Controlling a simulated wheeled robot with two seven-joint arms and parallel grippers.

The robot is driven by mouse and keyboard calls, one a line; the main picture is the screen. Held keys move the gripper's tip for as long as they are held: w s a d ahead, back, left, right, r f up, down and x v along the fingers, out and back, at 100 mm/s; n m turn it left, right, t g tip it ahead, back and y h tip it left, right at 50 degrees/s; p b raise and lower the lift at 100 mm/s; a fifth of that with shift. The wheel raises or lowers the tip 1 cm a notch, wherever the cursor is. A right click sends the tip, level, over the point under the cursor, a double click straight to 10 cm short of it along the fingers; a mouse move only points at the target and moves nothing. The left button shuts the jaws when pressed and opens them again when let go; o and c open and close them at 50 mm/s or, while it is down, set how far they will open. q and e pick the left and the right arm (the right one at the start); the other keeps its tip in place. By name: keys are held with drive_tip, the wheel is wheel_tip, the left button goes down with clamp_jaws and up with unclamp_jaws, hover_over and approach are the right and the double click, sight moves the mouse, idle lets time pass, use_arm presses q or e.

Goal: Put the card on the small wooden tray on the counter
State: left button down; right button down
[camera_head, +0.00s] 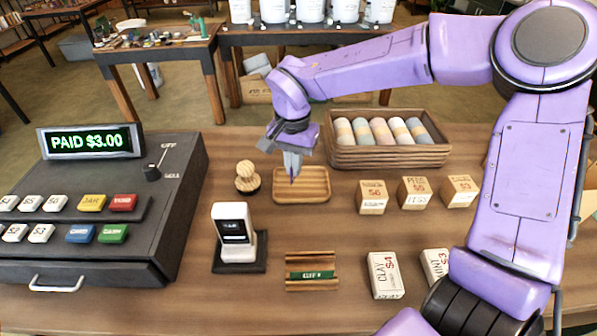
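The small wooden tray (318,196) lies on the counter near the middle, and no card shows on its visible part. My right gripper (292,172) points down over the tray's back left part. Its fingers look close together, but I cannot tell whether they are shut or hold anything thin. A green card-like strip with white lettering (311,274) sits in a wooden holder (312,259) at the front middle; I cannot tell whether it is the task's card. My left gripper is out of view.
A cash register (90,245) reading "PAID $3.00" fills the left. A card reader (234,232) and a round wooden bell-like object (247,178) stand left of the tray. A basket of rolls (388,158) is behind right. Small labelled boxes (372,197) stand right.

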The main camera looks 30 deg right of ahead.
drive_tip(key=d+f, duration=0.1)
drive_tip(key=w+f, duration=0.1)
drive_tip(key=w+d+f, duration=0.1)
drive_tip(key=f, duration=0.1)
drive_tip(key=shift+d+p, duration=0.3)
drive_tip(key=shift+p, duration=0.1)
wheel_tip(320, 180, down, 3)
drive_tip(key=shift+w+d+f, duration=0.1)
drive_tip(key=shift+w+f, duration=0.1)
drive_tip(key=shift+f, duration=0.15)
drive_tip(key=shift+f, duration=0.1)
drive_tip(key=c, duration=1.3)
unclamp_jaws()
wheel_tip(320, 180, up, 12)
drive_tip(key=shift+r, duration=0.2)
